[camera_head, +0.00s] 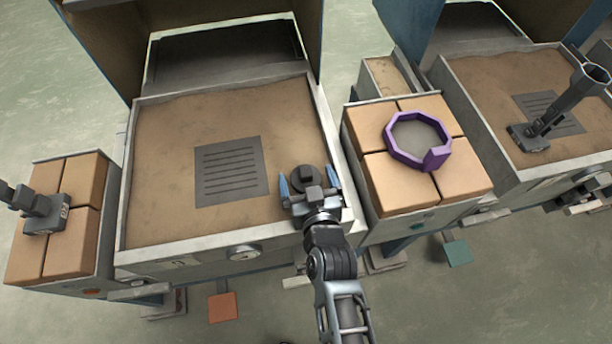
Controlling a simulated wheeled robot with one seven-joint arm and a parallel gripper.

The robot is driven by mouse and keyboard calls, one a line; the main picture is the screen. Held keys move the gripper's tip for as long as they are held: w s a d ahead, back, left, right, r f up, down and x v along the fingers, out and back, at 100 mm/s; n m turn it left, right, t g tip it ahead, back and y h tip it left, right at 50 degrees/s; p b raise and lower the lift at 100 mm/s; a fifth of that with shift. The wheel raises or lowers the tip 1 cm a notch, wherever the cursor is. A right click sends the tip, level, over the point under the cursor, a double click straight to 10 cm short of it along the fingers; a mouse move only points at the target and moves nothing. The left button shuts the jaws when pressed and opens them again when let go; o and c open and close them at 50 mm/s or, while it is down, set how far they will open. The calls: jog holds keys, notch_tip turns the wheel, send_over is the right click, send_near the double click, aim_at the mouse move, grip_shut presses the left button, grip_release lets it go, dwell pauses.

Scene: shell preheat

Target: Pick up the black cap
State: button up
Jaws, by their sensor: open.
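The black cap (306,173) is a dark round disc with a small raised block on top. It lies on the brown bed of the middle box (170,133), near its right wall. My gripper (307,181) reaches in from the bottom of the view. Its two blue-tipped fingers are spread apart, one on each side of the cap. The gripper's body hides the cap's near part. I cannot tell whether the fingers touch it.
A dark slotted plate (230,171) lies left of the cap. A purple ring (388,137) sits on tan blocks (390,185) to the right. A dark long-handled tool (560,108) stands in the right box. Another dark tool (40,213) rests on tan blocks at left.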

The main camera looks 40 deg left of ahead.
jog(key=c, duration=1)
jog(key=shift+c, duration=0.2)
